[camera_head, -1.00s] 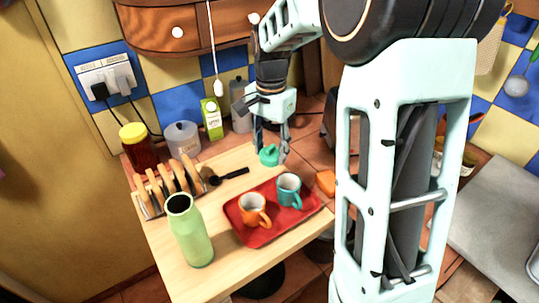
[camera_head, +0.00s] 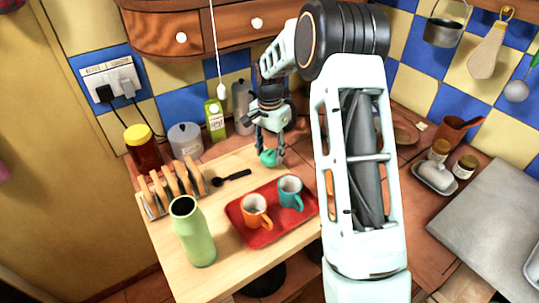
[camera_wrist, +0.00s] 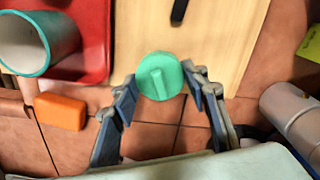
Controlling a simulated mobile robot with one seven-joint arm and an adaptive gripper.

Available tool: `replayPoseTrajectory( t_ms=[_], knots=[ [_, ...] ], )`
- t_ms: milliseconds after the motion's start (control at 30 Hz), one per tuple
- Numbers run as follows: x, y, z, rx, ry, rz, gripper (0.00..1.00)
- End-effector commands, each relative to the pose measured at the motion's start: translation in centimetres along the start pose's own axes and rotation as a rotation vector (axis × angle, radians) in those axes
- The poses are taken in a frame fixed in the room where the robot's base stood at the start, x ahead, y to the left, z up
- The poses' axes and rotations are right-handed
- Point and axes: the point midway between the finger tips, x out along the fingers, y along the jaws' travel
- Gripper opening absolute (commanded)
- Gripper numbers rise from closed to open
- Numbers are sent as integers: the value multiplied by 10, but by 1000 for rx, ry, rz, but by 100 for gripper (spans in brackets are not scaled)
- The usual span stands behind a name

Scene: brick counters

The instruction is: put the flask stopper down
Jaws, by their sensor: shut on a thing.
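The flask stopper is a teal-green round cap (camera_wrist: 160,76) with a raised ridge. My gripper (camera_wrist: 158,88) is shut on it, with a finger on each side, in the wrist view. In the head view my gripper (camera_head: 270,150) points down near the back edge of the wooden board, and the stopper (camera_head: 268,158) shows between its fingertips. I cannot tell whether the stopper touches the surface below. The open green flask (camera_head: 193,232) stands upright at the front left of the board, well apart from the stopper.
A red tray (camera_head: 236,214) holds an orange mug (camera_head: 256,212) and a teal mug (camera_head: 290,193). A black spoon (camera_head: 232,178) and a toast rack (camera_head: 172,190) are left of my gripper. An orange block (camera_wrist: 60,112) lies on the tiles. Bare board (camera_wrist: 220,40) lies beside the stopper.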

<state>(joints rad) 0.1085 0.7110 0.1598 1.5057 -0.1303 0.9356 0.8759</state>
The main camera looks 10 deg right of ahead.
Motion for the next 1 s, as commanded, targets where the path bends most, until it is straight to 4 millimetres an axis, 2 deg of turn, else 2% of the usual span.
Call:
replayPoseTrajectory(
  t_ms=[100,467,500,633,1000],
  knots=[
    [15,0,0,1,-1,0,21],
    [20,0,0,0,0,-1,21],
    [20,0,0,0,0,-1,43],
    [19,0,0,0,0,-1,57],
    [15,0,0,1,0,-1,59]
  ],
)
